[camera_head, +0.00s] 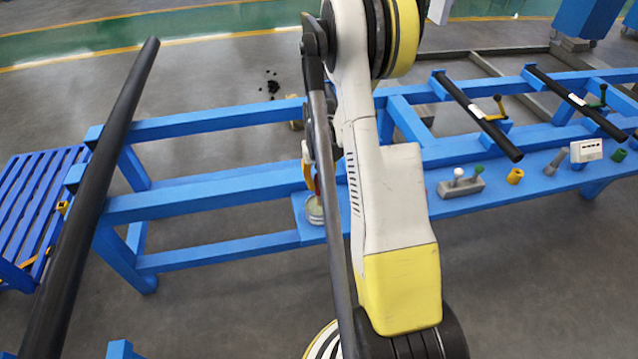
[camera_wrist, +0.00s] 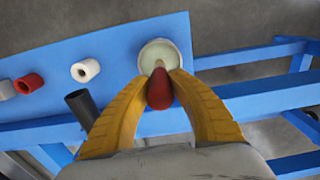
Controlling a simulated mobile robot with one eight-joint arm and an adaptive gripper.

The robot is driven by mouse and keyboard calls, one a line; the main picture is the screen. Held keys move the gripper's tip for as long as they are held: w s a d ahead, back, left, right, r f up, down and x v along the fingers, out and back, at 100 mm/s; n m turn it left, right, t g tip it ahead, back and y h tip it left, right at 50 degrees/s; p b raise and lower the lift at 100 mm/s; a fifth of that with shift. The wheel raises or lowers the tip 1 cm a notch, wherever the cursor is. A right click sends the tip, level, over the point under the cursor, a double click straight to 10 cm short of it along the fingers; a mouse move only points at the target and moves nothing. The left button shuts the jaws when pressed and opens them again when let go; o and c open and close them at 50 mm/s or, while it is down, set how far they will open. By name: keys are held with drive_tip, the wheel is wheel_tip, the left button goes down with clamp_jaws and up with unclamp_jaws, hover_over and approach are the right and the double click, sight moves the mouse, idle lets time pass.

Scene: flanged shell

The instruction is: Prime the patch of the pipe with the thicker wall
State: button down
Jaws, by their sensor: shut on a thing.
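My gripper (camera_wrist: 160,88) is shut on a brush with a red handle (camera_wrist: 159,92), its yellow fingers on either side. The brush's pale far end lies over the opening of a round cup (camera_wrist: 146,48) with pale contents; I cannot tell if it dips in. In the head view the cup (camera_head: 315,212) stands on the blue shelf, and my arm partly hides the gripper (camera_head: 309,165). Two short black pipes lie on the blue frame at right: a nearer one (camera_head: 494,134) and a farther one (camera_head: 600,119). Each bears a white patch. Their wall thickness cannot be told.
A long black pipe (camera_head: 100,175) lies at left. On the shelf are a grey block with knobs (camera_head: 461,186), a yellow ring (camera_head: 515,176) and a white box (camera_head: 586,151). The wrist view shows a white ring (camera_wrist: 85,70), a red ring (camera_wrist: 30,84) and a dark tube (camera_wrist: 82,106).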

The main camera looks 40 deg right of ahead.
sight(319, 175)
drive_tip(key=shift+f+b, duration=0.55)
drive_tip(key=shift+b, duration=0.05)
idle(1.6)
drive_tip(key=shift+r, duration=0.1)
drive_tip(key=shift+r+p, duration=2.1)
drive_tip(key=shift+r, duration=1.3)
